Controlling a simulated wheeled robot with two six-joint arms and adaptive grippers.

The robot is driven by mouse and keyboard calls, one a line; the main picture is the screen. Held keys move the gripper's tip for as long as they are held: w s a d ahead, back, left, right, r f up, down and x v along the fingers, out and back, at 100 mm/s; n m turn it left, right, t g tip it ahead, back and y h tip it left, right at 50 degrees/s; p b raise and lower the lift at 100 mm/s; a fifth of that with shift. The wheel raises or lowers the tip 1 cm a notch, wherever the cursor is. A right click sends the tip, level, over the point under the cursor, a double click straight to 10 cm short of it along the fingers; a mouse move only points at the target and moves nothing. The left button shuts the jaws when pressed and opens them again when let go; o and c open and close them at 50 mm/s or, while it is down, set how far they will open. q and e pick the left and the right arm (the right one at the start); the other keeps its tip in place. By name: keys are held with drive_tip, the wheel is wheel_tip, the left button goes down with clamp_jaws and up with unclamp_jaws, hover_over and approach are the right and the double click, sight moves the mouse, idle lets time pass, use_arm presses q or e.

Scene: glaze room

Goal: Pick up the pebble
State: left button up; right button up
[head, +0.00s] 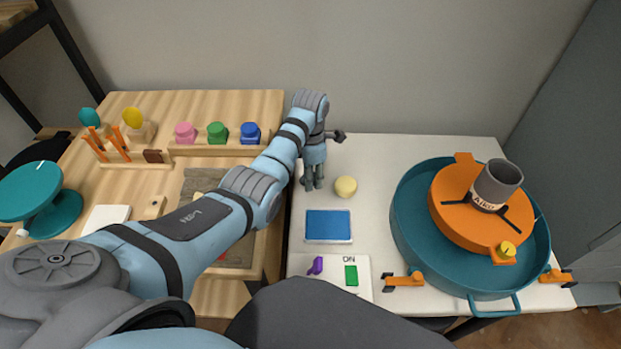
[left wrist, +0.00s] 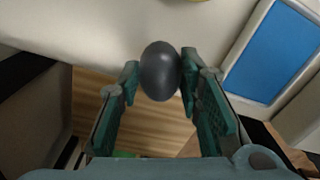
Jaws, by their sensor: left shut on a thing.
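The pebble (left wrist: 160,70) is a smooth, dark grey oval in the left wrist view. It sits between the green-padded fingertips of my left gripper (left wrist: 159,84), which is shut on it. In the head view my left gripper (head: 312,181) points down by the left edge of the white table, left of the yellow ball. There the pebble cannot be told apart from the grey fingers. I cannot tell how high it is above the table. My right gripper is not in view.
A pale yellow ball (head: 346,187) and a blue pad (head: 328,225) are close by. A panel with a purple lever (head: 316,266) and green switch (head: 351,275) is in front. A teal basin (head: 408,240) fills the right. A wooden bench (head: 262,104) adjoins on the left.

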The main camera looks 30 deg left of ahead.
use_arm(q)
wheel_tip(320, 180, up, 17)
drive_tip(key=p, duration=0.7)
drive_tip(key=o, duration=0.6)
drive_tip(key=c, duration=0.5)
